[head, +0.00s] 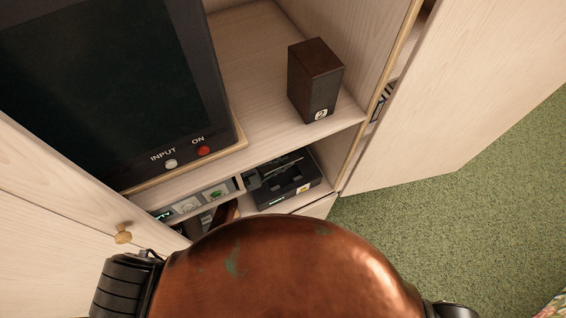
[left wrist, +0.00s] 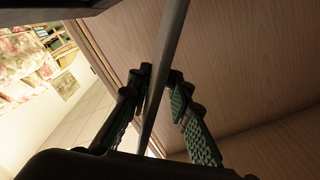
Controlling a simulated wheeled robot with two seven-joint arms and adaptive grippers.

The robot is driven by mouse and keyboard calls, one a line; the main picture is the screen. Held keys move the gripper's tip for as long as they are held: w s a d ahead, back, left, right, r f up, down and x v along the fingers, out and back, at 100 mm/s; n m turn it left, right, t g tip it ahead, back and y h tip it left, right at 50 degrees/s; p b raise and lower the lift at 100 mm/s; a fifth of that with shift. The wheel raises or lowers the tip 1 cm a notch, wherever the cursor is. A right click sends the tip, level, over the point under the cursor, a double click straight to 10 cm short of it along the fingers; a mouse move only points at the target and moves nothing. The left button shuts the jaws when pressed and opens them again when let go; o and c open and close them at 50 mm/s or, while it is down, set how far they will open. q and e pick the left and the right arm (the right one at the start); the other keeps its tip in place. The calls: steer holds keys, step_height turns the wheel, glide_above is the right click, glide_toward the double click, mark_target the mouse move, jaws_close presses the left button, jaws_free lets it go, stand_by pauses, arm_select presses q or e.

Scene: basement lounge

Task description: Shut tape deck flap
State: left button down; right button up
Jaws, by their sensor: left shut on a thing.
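The tape deck (head: 296,190) is a black box on the lower shelf of the cabinet, right of its middle in the head view. Its flap (head: 276,165) looks raised and tilted above the deck top; its exact angle is hard to tell. In the left wrist view, my left gripper (left wrist: 161,78) has its green-padded fingers on both sides of a long thin grey bar (left wrist: 170,50) and is shut on it. I cannot tell whether this bar is the flap's edge. In the head view, my copper-coloured body hides much of the front, and the left fingers are not clear.
A dark screen (head: 90,80) and a small brown speaker (head: 314,82) stand on the upper shelf. The cabinet's right door (head: 440,110) stands open, and a left panel with a wooden knob (head: 123,234) is near. Green carpet (head: 440,210) lies clear at right.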

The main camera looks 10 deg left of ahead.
arm_select(q)
steer(key=c, duration=1.8)
jaws_free()
steer(key=shift+a, duration=0.1)
steer(key=shift+c, duration=0.2)
step_height(320, 180, up, 10)
